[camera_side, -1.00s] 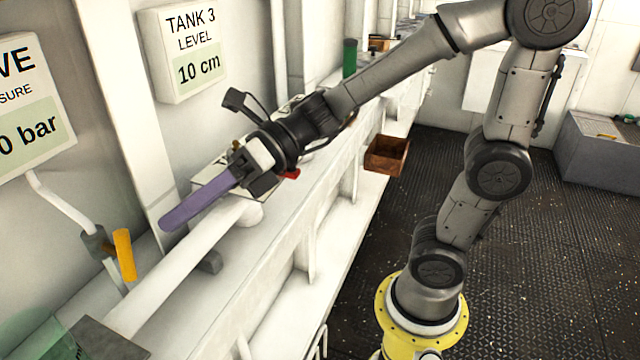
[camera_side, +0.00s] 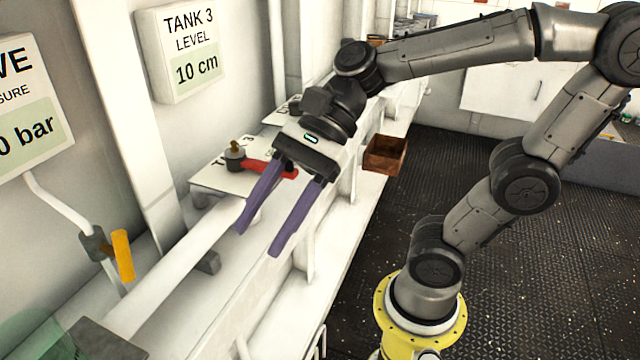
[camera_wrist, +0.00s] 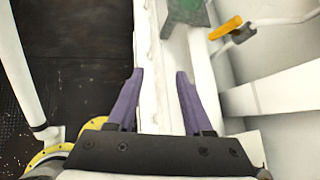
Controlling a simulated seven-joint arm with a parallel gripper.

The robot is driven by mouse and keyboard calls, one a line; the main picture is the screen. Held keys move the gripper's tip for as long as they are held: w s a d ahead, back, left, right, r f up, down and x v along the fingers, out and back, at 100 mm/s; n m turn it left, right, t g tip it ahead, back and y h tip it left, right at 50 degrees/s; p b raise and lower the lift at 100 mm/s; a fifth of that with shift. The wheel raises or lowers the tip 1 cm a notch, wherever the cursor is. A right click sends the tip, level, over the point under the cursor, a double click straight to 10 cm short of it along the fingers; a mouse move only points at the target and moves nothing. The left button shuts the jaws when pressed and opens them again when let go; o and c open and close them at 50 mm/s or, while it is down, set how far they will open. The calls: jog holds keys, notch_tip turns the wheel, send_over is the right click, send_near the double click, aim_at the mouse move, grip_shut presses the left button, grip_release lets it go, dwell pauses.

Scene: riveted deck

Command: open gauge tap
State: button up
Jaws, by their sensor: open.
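The gauge tap has an orange handle (camera_side: 123,256) beside a dark body (camera_side: 97,244) on a thin white pipe at the left. The handle hangs nearly upright in the side view. The pipe runs up to a wall sign (camera_side: 30,110) that is cut off and reads "0 bar". The orange handle also shows in the wrist view (camera_wrist: 226,28), at the upper right. My gripper (camera_side: 258,240), with two long purple fingers, is open and empty. It is over the white ledge, to the right of the tap and clear of it. Its fingers (camera_wrist: 160,75) point along the ledge in the wrist view.
A red lever (camera_side: 270,168) sits on a white block close behind my fingers. A thick white pipe (camera_side: 170,275) runs along the ledge between gripper and tap. A brown box (camera_side: 386,155) stands farther back. A green item (camera_wrist: 186,10) shows at the ledge's far end.

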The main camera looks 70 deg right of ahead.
jog(key=s+d+f+n+h, duration=0.1)
jog(key=d+f+n+h, duration=0.1)
jog(key=d+n+h, duration=0.5)
jog(key=d+n, duration=0.5)
jog(key=n, duration=0.6)
jog(key=shift+s+d+f+t+h, duration=0.25)
jog(key=shift+d+f+t+h, duration=0.1)
jog(key=shift+f+t+h, duration=0.05)
